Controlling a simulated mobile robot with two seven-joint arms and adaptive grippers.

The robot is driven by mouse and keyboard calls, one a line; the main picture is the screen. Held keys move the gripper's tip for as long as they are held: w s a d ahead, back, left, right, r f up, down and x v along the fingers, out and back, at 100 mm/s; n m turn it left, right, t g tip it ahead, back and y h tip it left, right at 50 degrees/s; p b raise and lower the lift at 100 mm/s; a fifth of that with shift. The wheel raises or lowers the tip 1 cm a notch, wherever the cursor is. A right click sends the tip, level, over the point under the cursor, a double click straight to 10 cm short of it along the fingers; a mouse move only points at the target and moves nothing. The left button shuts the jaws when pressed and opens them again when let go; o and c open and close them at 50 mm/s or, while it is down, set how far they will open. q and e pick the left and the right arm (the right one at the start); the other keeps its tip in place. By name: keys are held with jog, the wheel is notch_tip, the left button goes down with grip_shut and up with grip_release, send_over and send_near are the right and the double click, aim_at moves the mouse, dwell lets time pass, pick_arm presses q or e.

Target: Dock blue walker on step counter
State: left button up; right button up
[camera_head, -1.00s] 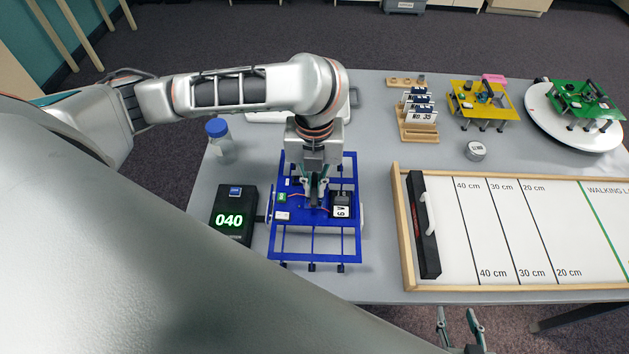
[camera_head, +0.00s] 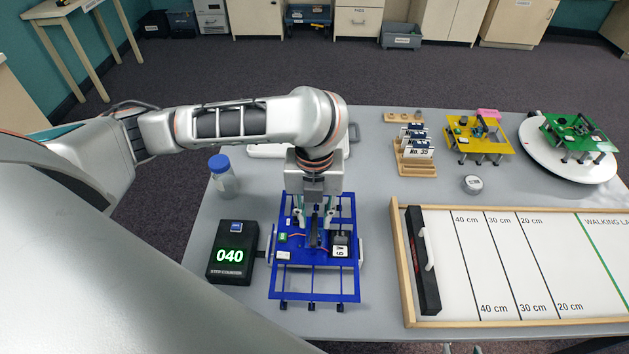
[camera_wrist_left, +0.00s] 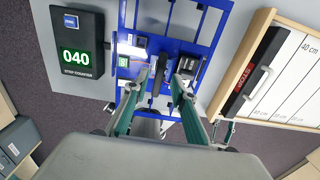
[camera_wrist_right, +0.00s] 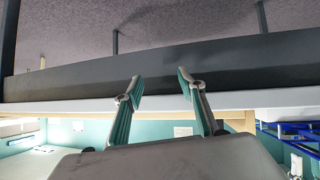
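The blue walker (camera_head: 303,264), with a black box marked 19 or 61 on its deck, stands on the grey table right of the black step counter (camera_head: 230,268). The counter reads 040. A small dark piece bridges the gap between them; whether it is fully seated I cannot tell. My left gripper (camera_head: 314,224) is over the walker's deck. In the left wrist view its fingers (camera_wrist_left: 157,86) are open, one on each side of the dark upright grip (camera_wrist_left: 158,72), apart from it. My right gripper (camera_wrist_right: 160,82) is open and empty near the table's front edge.
A blue-capped bottle (camera_head: 222,177) stands behind the counter. A wood-framed walking lane (camera_head: 398,260) lies right of the walker. Number cards (camera_head: 416,148), a yellow walker (camera_head: 478,130), a round tin (camera_head: 472,184) and a green walker on a white turntable (camera_head: 535,150) are further back.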

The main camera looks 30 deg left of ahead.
pick_arm(q)
notch_tip(320, 180, up, 4)
jog(key=shift+f+p, duration=0.25)
jog(key=shift+p, duration=0.3)
notch_tip(320, 180, up, 7)
pick_arm(e)
jog(key=shift+s+d+f+g+h, duration=0.25)
jog(key=shift+s+d+g+h, duration=0.05)
jog(key=shift+s+d, duration=0.3)
jog(key=shift+d, duration=0.3)
pick_arm(q)
jog(key=shift+s, duration=0.1)
